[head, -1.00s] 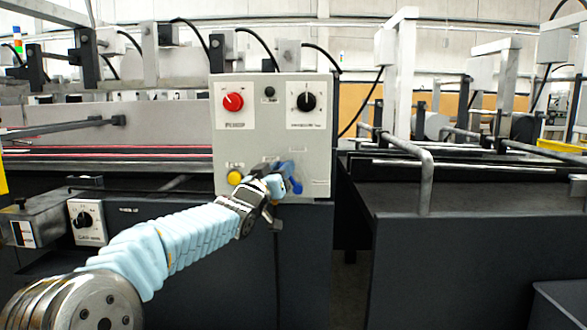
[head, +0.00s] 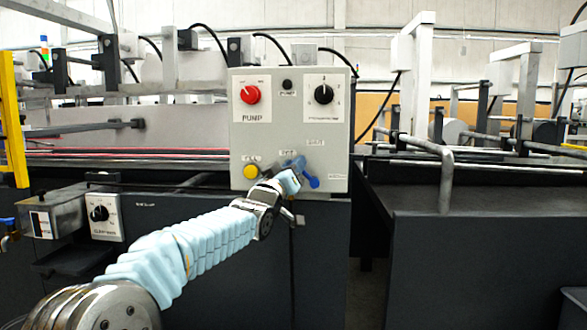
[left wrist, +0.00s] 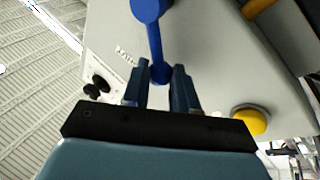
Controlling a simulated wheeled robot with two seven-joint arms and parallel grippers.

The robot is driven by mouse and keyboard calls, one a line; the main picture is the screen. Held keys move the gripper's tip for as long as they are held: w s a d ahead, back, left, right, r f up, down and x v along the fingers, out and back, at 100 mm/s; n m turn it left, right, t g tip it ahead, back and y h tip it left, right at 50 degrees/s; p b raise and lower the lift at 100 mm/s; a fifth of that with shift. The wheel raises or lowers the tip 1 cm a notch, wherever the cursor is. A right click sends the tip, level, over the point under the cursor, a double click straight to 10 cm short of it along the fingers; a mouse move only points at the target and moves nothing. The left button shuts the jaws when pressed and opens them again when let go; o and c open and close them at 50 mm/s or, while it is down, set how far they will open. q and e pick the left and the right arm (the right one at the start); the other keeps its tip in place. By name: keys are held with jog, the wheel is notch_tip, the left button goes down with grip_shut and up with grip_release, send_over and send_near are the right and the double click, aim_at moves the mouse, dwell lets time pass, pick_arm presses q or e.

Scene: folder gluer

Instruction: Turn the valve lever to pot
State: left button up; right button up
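The blue valve lever (head: 313,182) is on the lower part of the grey control panel (head: 270,140), below small labels, one of which seems to read POT. In the left wrist view the lever (left wrist: 154,40) runs from a wide round end at the top down to a smaller end between my fingertips. My left gripper (head: 286,180) is at the panel, at the lever's upper left part, and hides some of it. In the left wrist view its fingers (left wrist: 160,82) stand apart on both sides of the lever end, with narrow gaps visible. My right gripper is not in view.
A yellow button (head: 251,172) sits close left of my left gripper, and shows in the left wrist view (left wrist: 250,121). A red pump knob (head: 250,94) and a black knob (head: 323,95) are higher on the panel. A metal rail (head: 446,175) stands to the right.

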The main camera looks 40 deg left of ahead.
pick_arm(q)
jog(key=shift+o, duration=0.8)
jog(key=b+v, duration=0.3)
jog(key=v, duration=1)
jog(key=shift+s, duration=0.4)
jog(key=shift+d+f, duration=0.1)
jog(key=shift+f, duration=0.05)
